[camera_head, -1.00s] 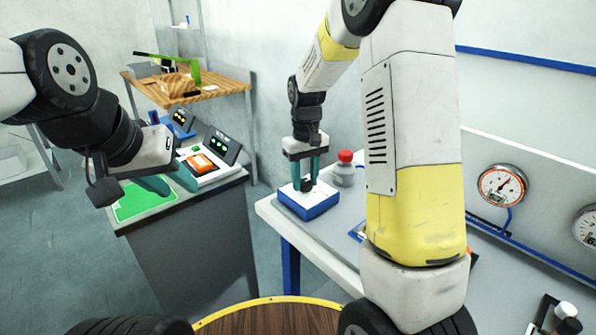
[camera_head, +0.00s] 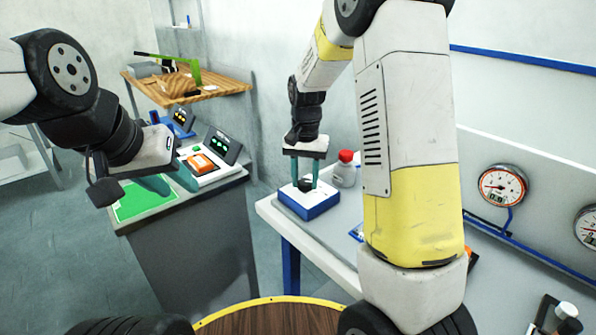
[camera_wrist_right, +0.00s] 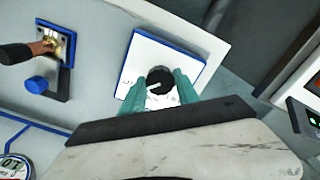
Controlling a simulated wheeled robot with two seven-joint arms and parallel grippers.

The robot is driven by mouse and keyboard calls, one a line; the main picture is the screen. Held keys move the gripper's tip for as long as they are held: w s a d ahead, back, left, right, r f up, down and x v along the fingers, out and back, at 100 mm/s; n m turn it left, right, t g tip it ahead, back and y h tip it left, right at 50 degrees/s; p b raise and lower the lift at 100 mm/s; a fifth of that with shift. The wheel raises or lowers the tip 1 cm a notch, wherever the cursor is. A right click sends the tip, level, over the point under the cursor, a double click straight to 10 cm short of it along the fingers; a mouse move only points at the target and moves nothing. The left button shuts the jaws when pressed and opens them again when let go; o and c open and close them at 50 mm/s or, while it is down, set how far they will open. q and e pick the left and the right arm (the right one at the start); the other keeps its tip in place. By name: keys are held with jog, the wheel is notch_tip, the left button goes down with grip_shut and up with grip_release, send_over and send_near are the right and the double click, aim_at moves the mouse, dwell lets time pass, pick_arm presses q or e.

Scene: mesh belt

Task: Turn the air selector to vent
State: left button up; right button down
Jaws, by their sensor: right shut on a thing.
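The air selector is a white plate on a blue base (camera_head: 321,207), at the near-left corner of the bench; it also shows in the right wrist view (camera_wrist_right: 148,51). Its round black knob (camera_wrist_right: 161,80) has a short pale pointer mark aimed left in that view. Small print by the knob is too fine to read. My right gripper (camera_head: 305,184) points down at the selector with its teal fingers on either side of the knob, shut on it; it also shows in the right wrist view (camera_wrist_right: 160,91). My left gripper (camera_head: 169,184) is open and empty, above the green mat.
Pressure gauges (camera_head: 502,187) line the wall panel. A grey console (camera_head: 190,250) stands left, across a gap of floor.

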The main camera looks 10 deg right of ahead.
aim_at(305, 182)
jog(key=shift+r, duration=0.1)
dwell(0.4)
jog(key=c, duration=0.9)
grip_release()
notch_tip(305, 182, up, 7)
jog(key=shift+r, duration=0.35)
